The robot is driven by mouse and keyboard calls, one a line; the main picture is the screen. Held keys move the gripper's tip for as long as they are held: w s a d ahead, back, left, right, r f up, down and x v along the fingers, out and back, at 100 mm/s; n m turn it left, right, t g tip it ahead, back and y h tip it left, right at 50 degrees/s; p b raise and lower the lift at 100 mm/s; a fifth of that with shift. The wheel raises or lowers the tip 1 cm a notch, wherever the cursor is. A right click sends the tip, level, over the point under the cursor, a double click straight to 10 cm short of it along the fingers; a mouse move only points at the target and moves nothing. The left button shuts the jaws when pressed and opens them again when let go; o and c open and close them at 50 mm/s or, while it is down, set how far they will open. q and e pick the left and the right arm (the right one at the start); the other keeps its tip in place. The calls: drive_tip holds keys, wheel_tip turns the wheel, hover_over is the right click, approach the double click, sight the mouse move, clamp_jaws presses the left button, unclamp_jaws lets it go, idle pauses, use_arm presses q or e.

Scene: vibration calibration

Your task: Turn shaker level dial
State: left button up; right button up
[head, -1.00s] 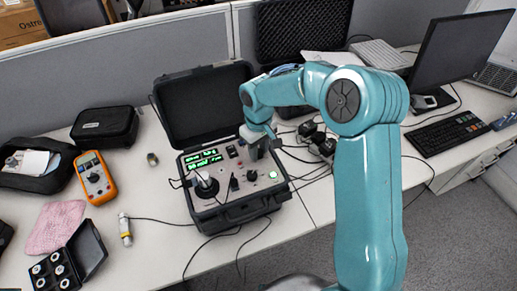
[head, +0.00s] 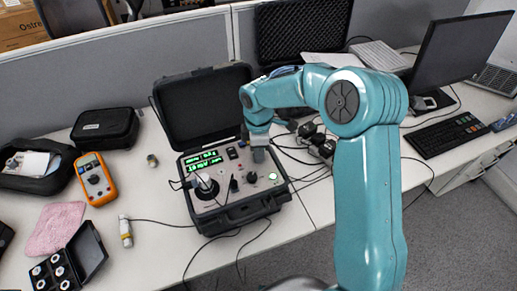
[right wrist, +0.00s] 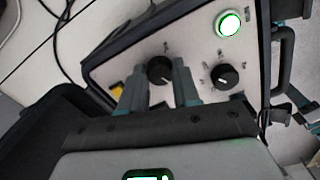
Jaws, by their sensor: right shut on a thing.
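The shaker unit is an open black case with a grey control panel (head: 222,203) on the desk. In the right wrist view, my right gripper (right wrist: 160,82) has its two fingers on either side of a black dial (right wrist: 160,70) with a white pointer line, shut on it. A second black dial (right wrist: 228,76) stands free beside it. A round green-lit button (right wrist: 229,22) is beyond them. In the head view, my right gripper (head: 259,158) points down at the panel's back right, and hides the held dial. My left gripper is not in view.
The case's raised lid (head: 205,105) stands behind the panel. A round black shaker post (head: 206,186) rises at the panel's left. Cables and black adapters (head: 318,143) lie to the right. An orange multimeter (head: 95,178) lies left on the desk.

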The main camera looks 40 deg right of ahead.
drive_tip(key=shift+w+r+n, duration=0.1)
drive_tip(key=shift+r+n, duration=0.05)
drive_tip(key=shift+n, duration=1.85)
drive_tip(key=o, duration=1.1)
drive_tip(key=shift+c, duration=0.2)
wheel_tip(320, 180, up, 16)
drive_tip(key=shift+r, duration=0.15)
